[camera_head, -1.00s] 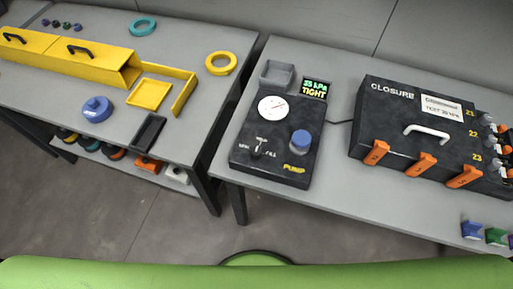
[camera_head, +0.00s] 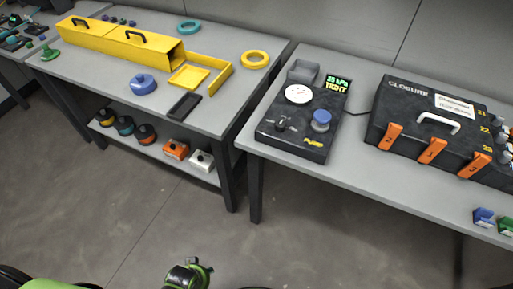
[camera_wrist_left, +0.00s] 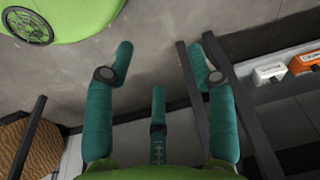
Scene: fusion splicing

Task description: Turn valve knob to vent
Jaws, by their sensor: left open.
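The black pump box (camera_head: 312,145) stands at the left end of the right table. Its small dark valve knob (camera_head: 281,124) is on the front left of the top face, below the round white gauge (camera_head: 298,94). I cannot clearly tell which way the knob points. A display (camera_head: 337,84) at the back of the box reads 35 kPa TIGHT. My left gripper (camera_wrist_left: 160,55) has its teal fingers spread and empty, over the floor in the left wrist view, away from the knob. My right gripper is not in view.
A blue knob (camera_head: 321,120) sits right of the valve knob. The black closure case (camera_head: 408,115) with orange clips stands farther right. The left table (camera_head: 150,105) holds a yellow channel (camera_head: 120,46). A gap with bare floor separates the tables' front legs.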

